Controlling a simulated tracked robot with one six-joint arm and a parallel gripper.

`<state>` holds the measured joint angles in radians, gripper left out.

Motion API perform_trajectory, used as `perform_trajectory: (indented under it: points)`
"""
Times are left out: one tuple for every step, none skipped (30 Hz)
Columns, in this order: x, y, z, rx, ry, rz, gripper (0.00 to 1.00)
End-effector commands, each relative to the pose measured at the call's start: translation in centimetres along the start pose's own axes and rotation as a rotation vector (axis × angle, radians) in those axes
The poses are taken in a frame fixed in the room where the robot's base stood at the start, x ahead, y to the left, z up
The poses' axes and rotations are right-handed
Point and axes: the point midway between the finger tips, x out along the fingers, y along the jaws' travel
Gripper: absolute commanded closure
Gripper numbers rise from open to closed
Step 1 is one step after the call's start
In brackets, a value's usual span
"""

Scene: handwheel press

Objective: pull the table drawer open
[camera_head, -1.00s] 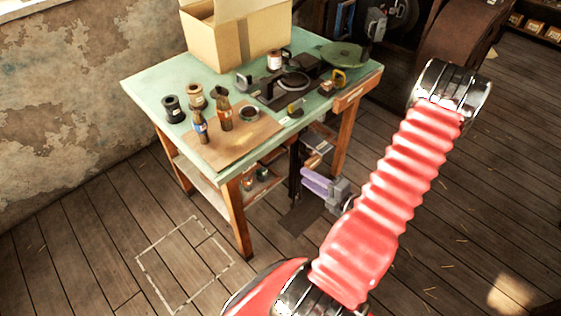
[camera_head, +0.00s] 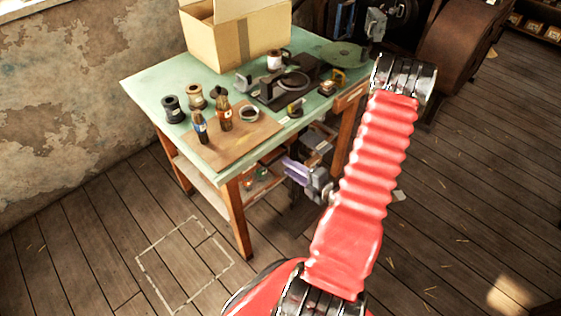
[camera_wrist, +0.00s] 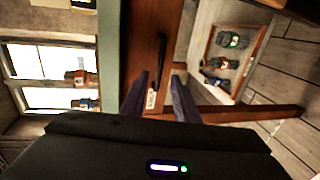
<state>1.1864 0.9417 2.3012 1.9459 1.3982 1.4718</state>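The green-topped work table (camera_head: 150,80) stands left of my arm, with a wooden drawer front under its right-hand edge (camera_head: 349,97). In the wrist view a brown drawer front (camera_wrist: 132,35) fills the middle, with a thin dark handle (camera_wrist: 160,52) on it. My gripper (camera_wrist: 161,82) has its two purple fingers apart, one on each side of the line of the handle, with nothing held. Whether the fingertips reach the handle is unclear. In the head view my gripper (camera_head: 296,168) is low beside the table's near side. A small red-and-white tag (camera_wrist: 151,99) shows between the fingers.
A cardboard box (camera_head: 235,42), bottles (camera_head: 224,115), spools and a press-like device (camera_head: 285,85) stand on the table. A lower shelf (camera_wrist: 205,40) holds a tray of small bottles (camera_wrist: 233,40). The plank floor (camera_head: 440,220) to the right is open.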

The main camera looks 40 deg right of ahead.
Motion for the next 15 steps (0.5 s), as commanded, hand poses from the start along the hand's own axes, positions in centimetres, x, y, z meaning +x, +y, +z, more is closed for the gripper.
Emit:
perform_trajectory:
  points:
    - [0.7,0.0,-0.1,-0.001,0.004,0.0,0.72]
    - [1.1,0.0,-0.1,-0.001,0.003,0.0,0.72]
    - [1.6,0.0,-0.1,0.0,0.004,0.0,0.72]
    - [1.9,0.0,-0.1,-0.001,0.004,0.0,0.72]
    - [2.3,0.0,-0.1,-0.001,0.003,0.0,0.72]
    - [2.8,0.0,-0.1,-0.002,0.004,0.0,0.72]
    - [3.2,0.0,-0.1,-0.002,0.004,0.001,0.72]
    - [3.5,0.0,-0.1,-0.002,0.003,0.0,0.72]
    - [4.0,0.0,-0.1,-0.002,0.004,0.0,0.72]
    - [4.3,0.0,-0.1,-0.001,0.004,0.0,0.72]
    - [4.6,0.0,-0.1,-0.001,0.003,0.0,0.72]
    - [4.9,0.0,-0.1,-0.001,0.002,0.0,0.72]
    - [5.1,0.0,-0.1,0.0,0.002,0.0,0.72]
    - [5.3,0.0,-0.1,0.0,0.003,0.0,0.72]
    - [5.5,0.0,-0.1,0.0,0.002,0.0,0.72]
